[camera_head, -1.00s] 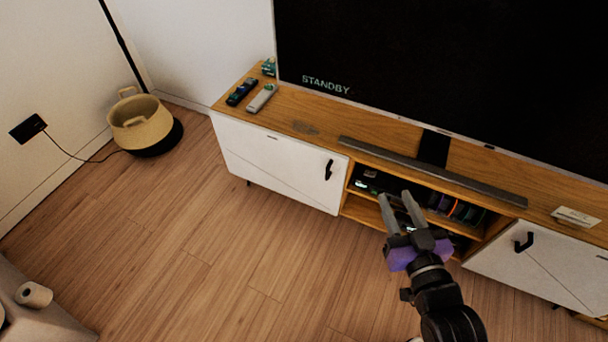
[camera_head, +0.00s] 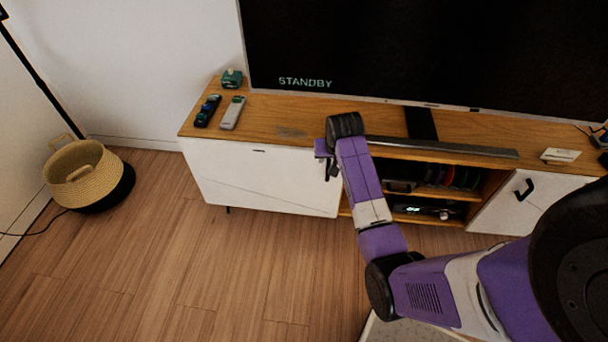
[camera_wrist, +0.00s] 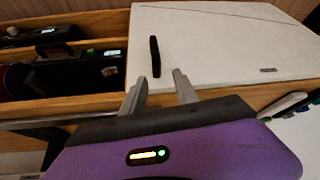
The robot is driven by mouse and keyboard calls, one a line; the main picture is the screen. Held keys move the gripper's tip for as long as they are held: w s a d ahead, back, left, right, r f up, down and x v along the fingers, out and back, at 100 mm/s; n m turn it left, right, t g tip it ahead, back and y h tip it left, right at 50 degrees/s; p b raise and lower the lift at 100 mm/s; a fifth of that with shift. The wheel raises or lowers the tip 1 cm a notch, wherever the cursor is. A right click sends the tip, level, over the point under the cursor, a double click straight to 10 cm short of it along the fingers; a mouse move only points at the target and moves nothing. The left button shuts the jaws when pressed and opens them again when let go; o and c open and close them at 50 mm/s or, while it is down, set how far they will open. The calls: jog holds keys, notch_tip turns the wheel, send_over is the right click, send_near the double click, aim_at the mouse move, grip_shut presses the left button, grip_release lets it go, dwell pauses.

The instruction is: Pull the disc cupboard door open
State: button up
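The left white cupboard door (camera_head: 255,180) is shut flush in the wooden TV cabinet, with a black handle (camera_head: 331,170) near its right edge. The door also shows in the wrist view (camera_wrist: 215,45), where its upright black handle (camera_wrist: 155,56) lies just beyond and between my fingertips. My gripper (camera_wrist: 159,76) is open, its two grey fingers apart and pointing at the door. I cannot tell whether they touch the handle. In the head view my arm mostly hides the gripper. A second white door (camera_head: 545,190) with a black handle (camera_head: 523,190) is at the right; labels are unreadable.
Open shelves (camera_head: 440,200) with devices lie between the doors. Remotes (camera_head: 208,110), a soundbar (camera_head: 440,147) and the TV (camera_head: 420,50) are on top of the cabinet. A woven basket (camera_head: 85,175) stands at far left. The floor before the left door is clear.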

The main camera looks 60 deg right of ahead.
aim_at(327, 178)
jog(key=shift+g+y, duration=0.3)
jog(key=shift+y, duration=0.1)
jog(key=shift+w+d+f+b, duration=0.15)
jog(key=shift+f+b, duration=0.55)
jog(key=shift+f, duration=1.4)
jog(key=shift+d+f+b, duration=0.15)
jog(key=shift+f+b, duration=0.5)
jog(key=shift+f, duration=1.45)
grip_shut()
